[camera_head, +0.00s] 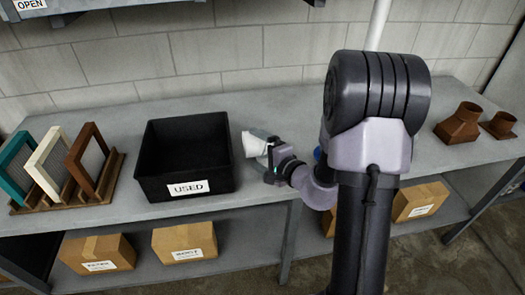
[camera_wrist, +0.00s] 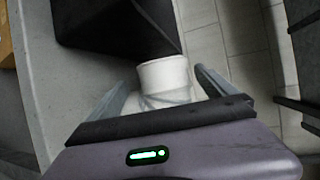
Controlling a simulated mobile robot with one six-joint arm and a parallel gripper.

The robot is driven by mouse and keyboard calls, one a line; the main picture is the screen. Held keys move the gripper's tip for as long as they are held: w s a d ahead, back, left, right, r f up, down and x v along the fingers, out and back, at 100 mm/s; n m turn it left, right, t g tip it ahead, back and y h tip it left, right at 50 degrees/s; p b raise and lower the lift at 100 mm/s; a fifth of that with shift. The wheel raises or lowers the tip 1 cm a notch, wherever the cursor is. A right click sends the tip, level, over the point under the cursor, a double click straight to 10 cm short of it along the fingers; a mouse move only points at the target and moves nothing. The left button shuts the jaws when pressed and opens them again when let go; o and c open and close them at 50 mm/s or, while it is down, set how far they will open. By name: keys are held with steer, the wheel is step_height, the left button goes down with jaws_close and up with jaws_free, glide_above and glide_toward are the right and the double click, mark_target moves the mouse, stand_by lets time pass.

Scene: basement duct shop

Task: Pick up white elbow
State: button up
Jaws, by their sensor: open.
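The white elbow (camera_head: 254,143) is just right of the black bin in the head view, partly covered by my gripper (camera_head: 268,152). In the wrist view the white elbow (camera_wrist: 164,73) is in the middle, its round end toward the bin and its lower part hidden behind my gripper's body. My gripper (camera_wrist: 163,82) is open, with one finger on each side of the elbow. Whether either finger touches it I cannot tell.
The black bin (camera_head: 190,187) labelled USED stands on the grey bench (camera_head: 90,217). Framed panels (camera_head: 62,165) stand in a rack at left. Brown duct fittings (camera_head: 459,123) stand at right. Cardboard boxes (camera_head: 185,242) sit on the lower shelf. A block wall (camera_head: 225,48) closes the back.

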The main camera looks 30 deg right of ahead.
steer(key=x, duration=0.4)
steer(key=b+x, duration=0.1)
steer(key=x, duration=0.1)
steer(key=shift+w+r, duration=0.25)
steer(key=shift+w, duration=0.1)
steer(key=c, duration=1.7)
